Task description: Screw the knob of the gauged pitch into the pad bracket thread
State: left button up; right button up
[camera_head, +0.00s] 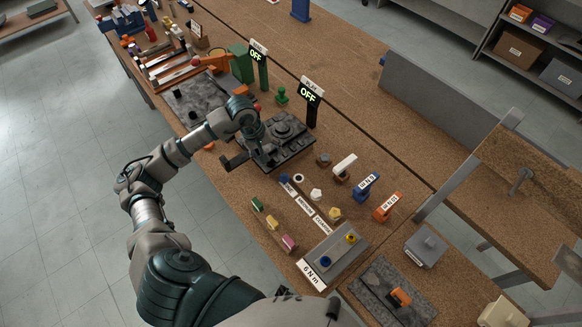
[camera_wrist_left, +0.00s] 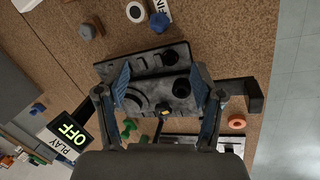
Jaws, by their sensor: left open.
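A dark fixture with raised rims and round openings (camera_head: 290,146) lies on the cork-coloured bench in the head view; it fills the middle of the wrist view (camera_wrist_left: 150,62). I cannot tell whether it is the pad bracket. My left gripper (camera_head: 252,138) is over its left side. Its blue-padded fingers (camera_wrist_left: 160,85) are apart with nothing held between them. To the right of the fixture lie small knobs: a blue one (camera_head: 284,179), a white one (camera_head: 316,194) and a yellow one (camera_head: 335,213). I cannot tell which has the gauged pitch. My right gripper is not in view.
Two OFF displays (camera_head: 309,95) stand behind the fixture. A grey plate marked 6 N m (camera_head: 338,250) holds blue and yellow knobs. Green, yellow and pink pieces (camera_head: 272,222) lie near the front edge. An orange ring (camera_wrist_left: 236,123) lies near the fixture. Bare bench shows between these things.

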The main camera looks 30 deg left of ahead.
pick_arm(q)
jog(key=p, duration=0.2)
send_near(283, 177)
jog(key=x, duration=0.5)
jog(key=shift+s+d, duration=0.1)
jog(key=shift+d, duration=0.05)
jog(key=p+x, duration=0.2)
jog(key=x, duration=0.1)
jog(key=shift+f, duration=0.35)
jog(key=shift+w+f, duration=0.25)
jog(key=shift+f, duration=0.25)
jog(key=shift+d, duration=0.1)
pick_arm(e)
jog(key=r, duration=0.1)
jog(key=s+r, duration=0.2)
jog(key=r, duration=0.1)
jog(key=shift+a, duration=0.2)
pick_arm(q)
jog(key=c, duration=1.2)
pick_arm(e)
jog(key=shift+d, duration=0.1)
